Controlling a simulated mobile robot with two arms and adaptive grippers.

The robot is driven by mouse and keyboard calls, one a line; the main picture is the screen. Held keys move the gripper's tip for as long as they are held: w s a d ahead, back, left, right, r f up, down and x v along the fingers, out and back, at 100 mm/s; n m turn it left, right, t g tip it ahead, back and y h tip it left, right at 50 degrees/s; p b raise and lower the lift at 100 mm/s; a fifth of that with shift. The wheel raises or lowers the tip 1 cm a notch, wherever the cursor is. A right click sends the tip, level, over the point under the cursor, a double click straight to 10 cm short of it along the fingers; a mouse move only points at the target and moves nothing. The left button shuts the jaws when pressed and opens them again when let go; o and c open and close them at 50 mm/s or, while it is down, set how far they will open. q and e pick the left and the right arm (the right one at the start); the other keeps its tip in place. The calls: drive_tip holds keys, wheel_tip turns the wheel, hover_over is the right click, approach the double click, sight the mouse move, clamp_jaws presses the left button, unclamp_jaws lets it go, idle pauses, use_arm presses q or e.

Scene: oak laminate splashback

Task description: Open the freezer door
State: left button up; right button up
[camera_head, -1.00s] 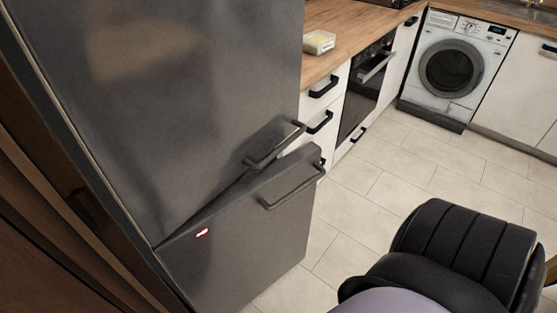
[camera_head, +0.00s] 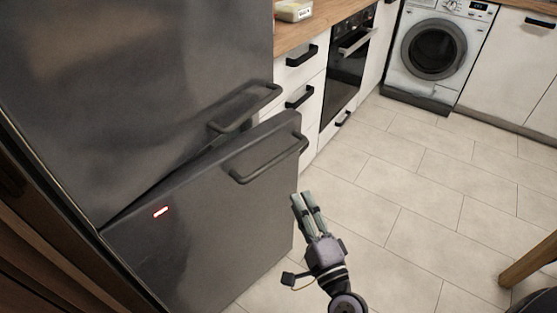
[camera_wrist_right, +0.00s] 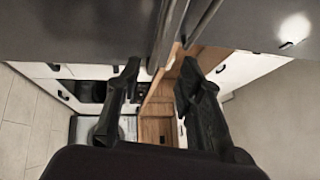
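The freezer door (camera_head: 215,220) is the lower dark grey door, with a small red light or mark. It stands slightly ajar, its top edge tilted out from the upper fridge door (camera_head: 140,90). Its bar handle (camera_head: 268,160) is at its right side. My right gripper (camera_head: 306,196) is in front and to the right of the door, below the handle and apart from it. In the right wrist view my right gripper (camera_wrist_right: 159,68) has its fingers spread, with nothing between them. Handle bars show beyond the fingertips. My left gripper is not in view.
The fridge door handle (camera_head: 245,106) sits just above the freezer handle. White drawers (camera_head: 300,90) and an oven (camera_head: 350,65) stand behind to the right, with a washing machine (camera_head: 433,50) farther back. The tiled floor (camera_head: 400,200) is clear. A wooden leg (camera_head: 528,257) is at the right edge.

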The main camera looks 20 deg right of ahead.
sight(278, 157)
drive_tip(key=w, duration=0.4)
drive_tip(key=w+r+p, duration=0.1)
drive_tip(key=w, duration=0.4)
drive_tip(key=w+a+r, duration=0.1)
drive_tip(key=w, duration=0.4)
drive_tip(key=shift+w+r+p, duration=0.15)
drive_tip(key=shift+r+p, duration=0.1)
drive_tip(key=shift+p, duration=0.05)
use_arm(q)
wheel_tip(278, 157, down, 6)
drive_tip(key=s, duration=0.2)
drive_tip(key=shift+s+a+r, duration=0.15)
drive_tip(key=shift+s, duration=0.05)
use_arm(e)
drive_tip(key=shift+c, duration=0.5)
clamp_jaws()
